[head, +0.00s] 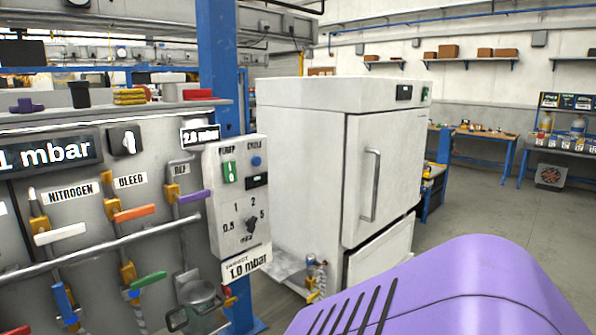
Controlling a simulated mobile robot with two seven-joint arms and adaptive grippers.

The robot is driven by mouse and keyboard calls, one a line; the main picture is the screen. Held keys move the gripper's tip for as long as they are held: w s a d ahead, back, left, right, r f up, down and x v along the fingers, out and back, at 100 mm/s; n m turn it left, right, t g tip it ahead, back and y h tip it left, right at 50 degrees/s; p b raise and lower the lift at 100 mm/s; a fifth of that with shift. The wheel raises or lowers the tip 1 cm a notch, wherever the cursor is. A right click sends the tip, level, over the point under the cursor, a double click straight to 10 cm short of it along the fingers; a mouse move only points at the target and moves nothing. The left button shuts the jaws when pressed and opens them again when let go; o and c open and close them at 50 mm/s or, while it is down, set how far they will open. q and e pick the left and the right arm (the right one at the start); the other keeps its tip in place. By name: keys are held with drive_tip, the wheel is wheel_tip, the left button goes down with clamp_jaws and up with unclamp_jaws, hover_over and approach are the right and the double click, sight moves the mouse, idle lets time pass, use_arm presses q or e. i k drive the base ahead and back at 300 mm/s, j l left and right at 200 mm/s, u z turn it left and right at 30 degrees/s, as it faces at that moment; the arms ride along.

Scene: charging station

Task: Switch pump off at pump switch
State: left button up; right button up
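The pump switch (230,172) is a green rocker under the label "PUMP" on the light grey control box (229,222). The box is mounted at the right end of the valve panel. The marks on the rocker are too small to tell its position for certain. A blue button (256,160) under "CYCLE" sits to its right, above a small dark display (257,181). A black dial (248,226) with numbers around it is below. A label (247,267) reading "1.0 mbar" hangs under the box. Neither of my grippers is in view.
Valve handles, including a purple one (193,196) and an orange one (134,213), stick out left of the box. A metal rail (95,246) crosses the panel. A white oven-like cabinet (340,170) stands to the right. Open floor (490,215) lies beyond it.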

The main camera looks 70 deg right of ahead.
sight(229, 169)
drive_tip(key=z, duration=1.7)
